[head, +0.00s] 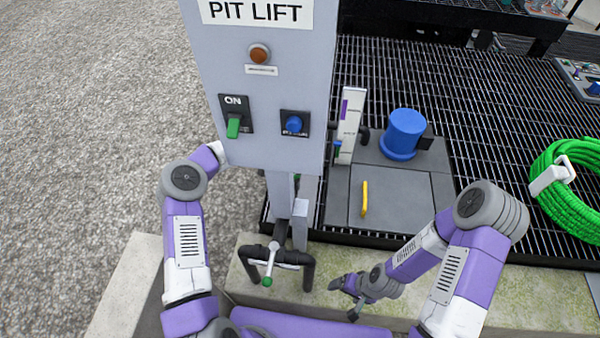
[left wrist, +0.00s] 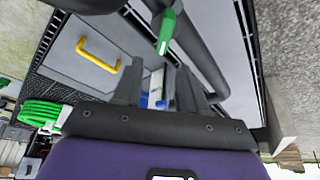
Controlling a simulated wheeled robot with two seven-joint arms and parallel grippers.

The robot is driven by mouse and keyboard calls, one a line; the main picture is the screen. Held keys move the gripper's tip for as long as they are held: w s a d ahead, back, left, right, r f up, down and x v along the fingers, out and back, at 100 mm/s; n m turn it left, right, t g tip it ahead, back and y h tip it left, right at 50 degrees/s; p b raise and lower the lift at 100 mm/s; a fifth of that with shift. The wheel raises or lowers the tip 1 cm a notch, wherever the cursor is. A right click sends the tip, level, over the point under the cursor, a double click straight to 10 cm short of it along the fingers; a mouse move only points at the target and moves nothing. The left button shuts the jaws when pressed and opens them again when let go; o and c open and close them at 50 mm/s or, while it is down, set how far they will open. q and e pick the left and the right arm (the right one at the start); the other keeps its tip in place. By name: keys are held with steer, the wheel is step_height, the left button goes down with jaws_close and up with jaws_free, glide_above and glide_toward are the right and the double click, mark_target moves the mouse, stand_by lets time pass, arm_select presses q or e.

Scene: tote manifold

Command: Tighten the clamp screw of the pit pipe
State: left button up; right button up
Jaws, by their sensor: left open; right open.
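The clamp screw (head: 271,262) is a pale bar with a green end, at the black pit pipe (head: 307,272) below the PIT LIFT box in the head view. In the left wrist view a green-ended bar (left wrist: 166,32) shows beside a thick dark pipe (left wrist: 202,55), beyond the fingers. My left gripper (left wrist: 158,88) is open with nothing seen between its fingers; in the head view it is hidden behind the box. My right gripper (head: 350,296) is open and empty above the stone ledge, to the right of the pipe and apart from it.
The grey PIT LIFT box (head: 262,120) carries a green switch, a blue knob and an orange lamp. Behind it lie a grey hatch (head: 395,190) with a yellow handle (head: 365,198), a blue cylinder (head: 404,132) and a green hose coil (head: 570,195). Gravel lies left.

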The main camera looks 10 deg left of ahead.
arm_select(q)
steer(key=b+x, duration=0.2)
steer(key=x, duration=0.3)
steer(key=shift+w+d+f, duration=0.1)
steer(key=shift+w+f, duration=0.05)
steer(key=shift+f, duration=0.2)
jaws_close()
